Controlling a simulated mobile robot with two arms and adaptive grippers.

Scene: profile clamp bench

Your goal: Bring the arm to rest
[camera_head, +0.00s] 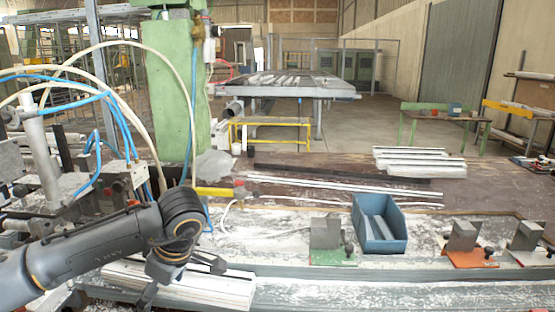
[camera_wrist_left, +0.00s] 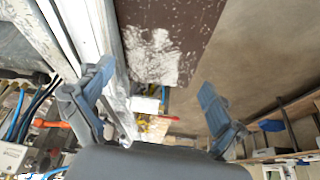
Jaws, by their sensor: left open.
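My left arm comes in from the left edge of the head view, low over the near end of the bench. Its left gripper (camera_head: 181,281) is above the pale profiles (camera_head: 225,287) at the front left. In the left wrist view the two blue-grey fingers of the left gripper (camera_wrist_left: 156,80) stand wide apart with nothing between them. Whether the fingers touch the profiles cannot be told. My right arm and gripper do not show.
A blue bin (camera_head: 366,236) stands on the bench, beside a clamp block on a green base (camera_head: 333,257). A green machine column (camera_head: 172,100) with hoses rises behind my arm.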

